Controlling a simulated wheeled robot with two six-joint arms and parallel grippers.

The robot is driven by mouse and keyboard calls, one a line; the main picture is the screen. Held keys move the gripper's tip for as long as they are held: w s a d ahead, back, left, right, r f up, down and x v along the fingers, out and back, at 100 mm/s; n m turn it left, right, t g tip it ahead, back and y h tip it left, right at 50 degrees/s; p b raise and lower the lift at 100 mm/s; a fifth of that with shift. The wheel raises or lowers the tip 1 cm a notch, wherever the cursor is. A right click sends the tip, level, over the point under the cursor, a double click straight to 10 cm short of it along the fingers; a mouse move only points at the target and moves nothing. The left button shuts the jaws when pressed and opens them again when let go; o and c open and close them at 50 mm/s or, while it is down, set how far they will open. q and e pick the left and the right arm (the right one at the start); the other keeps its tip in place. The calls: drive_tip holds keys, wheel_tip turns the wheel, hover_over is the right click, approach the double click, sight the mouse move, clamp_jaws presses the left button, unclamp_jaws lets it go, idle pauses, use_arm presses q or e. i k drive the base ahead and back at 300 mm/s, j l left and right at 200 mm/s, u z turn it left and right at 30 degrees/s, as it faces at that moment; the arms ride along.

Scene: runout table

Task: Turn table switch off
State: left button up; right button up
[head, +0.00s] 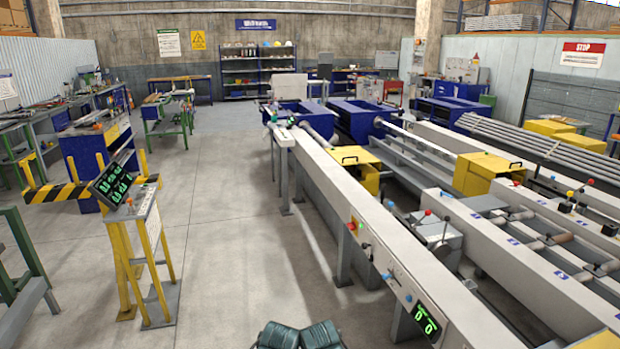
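The runout table (330,180) is a long grey-white beam running from the lower right toward the back middle. Its left side face carries a red switch on a yellow plate (352,225). Farther along toward me on the same face are a small red and dark control (367,250), a blue knob (387,277) and a lit green display (426,322) that seems to read zeros. I cannot tell which control is the table switch or how it is set. Neither of my grippers shows in the head view.
Two dark green blocks at the bottom edge look like parts of my own body. A yellow stand (150,250) with a green-lit display panel (112,183) stands on the left. Bare concrete floor (235,240) lies between it and the table. Yellow-black barriers (60,192) stand behind.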

sight(351, 226)
drive_tip(key=i, duration=1.9)
drive_tip(key=i+j+z, duration=0.2)
drive_tip(key=i, duration=0.65)
drive_tip(key=l, duration=0.1)
